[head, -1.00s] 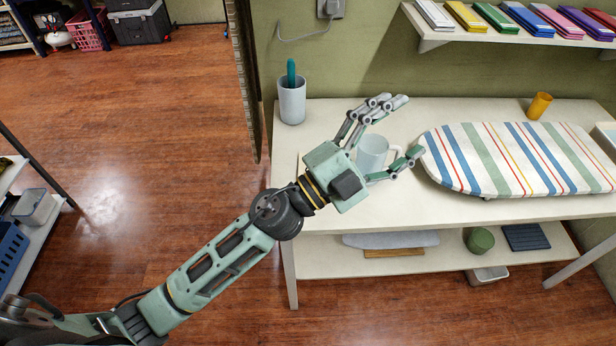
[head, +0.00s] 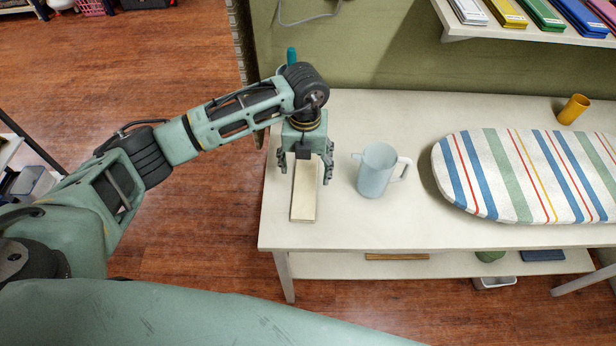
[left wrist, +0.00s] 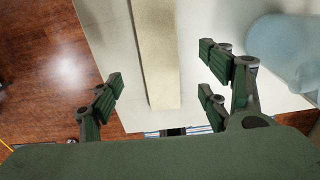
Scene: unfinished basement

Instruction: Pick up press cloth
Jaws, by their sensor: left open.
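A long, narrow cream piece (head: 305,195) lies flat on the left end of the white table, left of the jug. It may be the folded press cloth, but I cannot tell cloth from board. My left gripper (head: 305,177) is open, pointing down over its far part. In the left wrist view, the cream piece (left wrist: 153,60) runs between the spread fingers of my left gripper (left wrist: 165,100), with room on both sides. The fingers hide part of it in the head view. My right gripper is not in view.
A pale blue jug (head: 376,172) stands close right of my left gripper. A striped ironing board (head: 520,175) and an orange cup (head: 573,109) are farther right on the white table (head: 400,225). A teal handle (head: 291,56) shows behind my arm.

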